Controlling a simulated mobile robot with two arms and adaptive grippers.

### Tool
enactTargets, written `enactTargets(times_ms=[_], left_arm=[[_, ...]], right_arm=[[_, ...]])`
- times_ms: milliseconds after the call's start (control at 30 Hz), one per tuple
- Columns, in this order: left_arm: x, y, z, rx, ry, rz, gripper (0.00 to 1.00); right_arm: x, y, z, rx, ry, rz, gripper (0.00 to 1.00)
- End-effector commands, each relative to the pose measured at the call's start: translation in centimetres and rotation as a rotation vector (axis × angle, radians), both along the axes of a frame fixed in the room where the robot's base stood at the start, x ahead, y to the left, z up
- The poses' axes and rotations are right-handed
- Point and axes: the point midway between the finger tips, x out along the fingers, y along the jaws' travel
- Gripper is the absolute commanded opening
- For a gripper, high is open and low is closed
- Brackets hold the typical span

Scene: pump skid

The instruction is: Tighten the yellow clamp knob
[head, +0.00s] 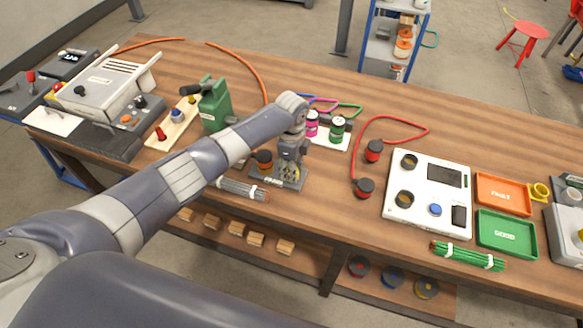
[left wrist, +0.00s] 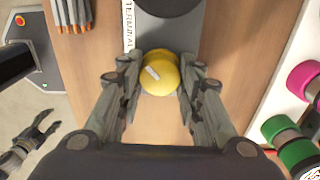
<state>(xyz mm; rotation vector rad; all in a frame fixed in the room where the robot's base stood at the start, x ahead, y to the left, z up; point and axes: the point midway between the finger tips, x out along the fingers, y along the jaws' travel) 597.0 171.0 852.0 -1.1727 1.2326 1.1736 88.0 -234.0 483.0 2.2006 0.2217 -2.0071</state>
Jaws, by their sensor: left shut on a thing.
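The yellow clamp knob (left wrist: 160,74) is a round yellow knob with a small pale mark on top, seen in the left wrist view. It sits at the end of a grey fixture (left wrist: 165,32), beside a white strip lettered "TERMINAL" (left wrist: 128,22). My left gripper (left wrist: 160,82) has one finger on each side of the knob and is shut on it. In the head view my left gripper (head: 291,169) points down at the fixture and mostly hides the knob. My right gripper (left wrist: 46,124) shows in the left wrist view, off the bench, empty with its fingers apart.
A rod bundle (head: 241,189) lies just left of the fixture. A dark round-topped part (head: 264,160) stands close to my left gripper. Pink (head: 311,124) and green (head: 337,129) spools stand behind to the right.

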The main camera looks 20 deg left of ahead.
Motion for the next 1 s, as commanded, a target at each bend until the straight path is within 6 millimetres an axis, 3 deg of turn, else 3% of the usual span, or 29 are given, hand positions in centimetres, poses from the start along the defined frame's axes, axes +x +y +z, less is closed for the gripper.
enactTargets(times_ms=[267,300,367,767,1000], left_arm=[[0.1,0.0,0.1,-0.001,-0.003,-0.002,0.1],[0.1,0.0,0.1,-0.001,-0.003,-0.002,0.42],[0.1,0.0,0.1,-0.001,-0.003,-0.002,0.54],[0.1,0.0,0.5,-0.001,-0.002,-0.001,0.54],[0.2,0.0,4.5,-0.002,-0.006,-0.002,0.54]], right_arm=[[0.0,0.0,0.0,0.0,0.0,0.0,0.54],[0.0,0.0,0.0,0.0,0.0,0.0,0.54],[0.0,0.0,0.0,0.0,0.0,0.0,0.54],[-0.1,-0.4,0.0,-0.004,0.001,0.002,0.54],[0.0,-0.2,0.0,-0.002,0.001,0.001,0.54]])
